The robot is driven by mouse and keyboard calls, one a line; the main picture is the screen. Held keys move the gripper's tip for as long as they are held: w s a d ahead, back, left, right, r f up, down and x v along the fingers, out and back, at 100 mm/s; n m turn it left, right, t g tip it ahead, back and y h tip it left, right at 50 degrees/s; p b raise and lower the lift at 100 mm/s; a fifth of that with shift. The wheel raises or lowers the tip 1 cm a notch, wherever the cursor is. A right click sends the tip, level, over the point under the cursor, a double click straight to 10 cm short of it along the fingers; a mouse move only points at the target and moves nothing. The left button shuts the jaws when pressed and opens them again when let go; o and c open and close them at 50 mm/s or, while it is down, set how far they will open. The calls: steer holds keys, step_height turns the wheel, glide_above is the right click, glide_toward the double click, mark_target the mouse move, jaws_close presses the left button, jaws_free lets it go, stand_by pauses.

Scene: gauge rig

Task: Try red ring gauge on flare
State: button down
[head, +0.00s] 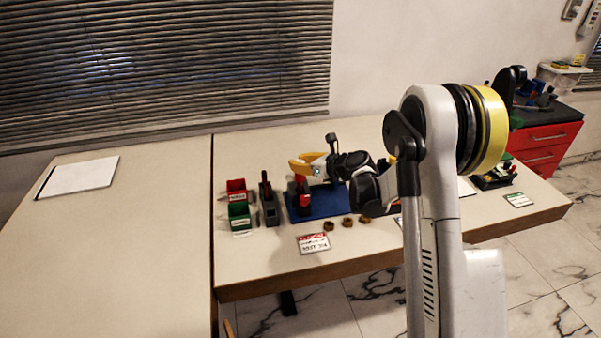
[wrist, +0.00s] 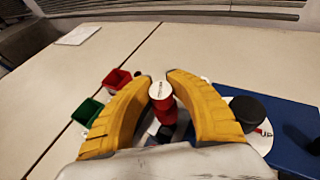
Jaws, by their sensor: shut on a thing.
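My gripper (head: 300,165) has yellow fingers, which also show in the wrist view (wrist: 161,77). It is shut on an upright red piece with a white top (wrist: 165,108), which I take to be the red ring gauge. In the head view its red body (head: 303,189) shows below the fingertips, over the left end of the blue board (head: 328,211). I cannot tell whether its lower end is clear of the board. Its ring is not clearly visible, and I cannot pick out the flare with certainty.
A red bin (head: 236,188) and a green bin (head: 239,212) stand left of a dark grey holder (head: 269,208). Several brown nuts (head: 329,226) and a label card (head: 313,243) lie in front. A black round knob (wrist: 248,112) is right of the fingers. The left table is mostly clear.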

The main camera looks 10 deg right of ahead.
mark_target(298, 161)
steer(key=shift+r, duration=0.15)
steer(key=shift+r+p, duration=1.8)
steer(key=shift+r, duration=1.1)
